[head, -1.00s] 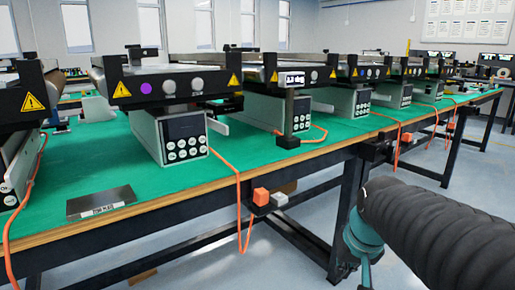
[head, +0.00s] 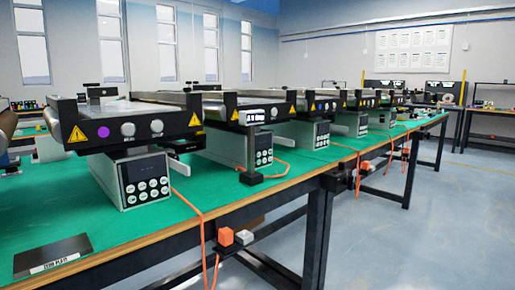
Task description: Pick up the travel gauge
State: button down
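No item is clearly labelled as the travel gauge. A black post with a small lit display (head: 255,117) stands upright near the table's front edge, right of the nearest full conveyor; I cannot tell if it is the gauge, and its reading is too small to make out. A flat dark plate (head: 53,257) with a printed label lies on the green table top at the near left. My gripper is not in view.
Several mini conveyors, the nearest one (head: 130,128) with a purple dot, stand in a row on the green table (head: 165,222). Orange cables hang over its front edge. An orange block (head: 225,237) and a white block sit below that edge. The floor (head: 420,240) at right is clear.

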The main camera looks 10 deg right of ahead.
aim_at(251, 178)
jog(key=u, duration=1)
jog(key=i, duration=0.4)
jog(key=u, duration=0.05)
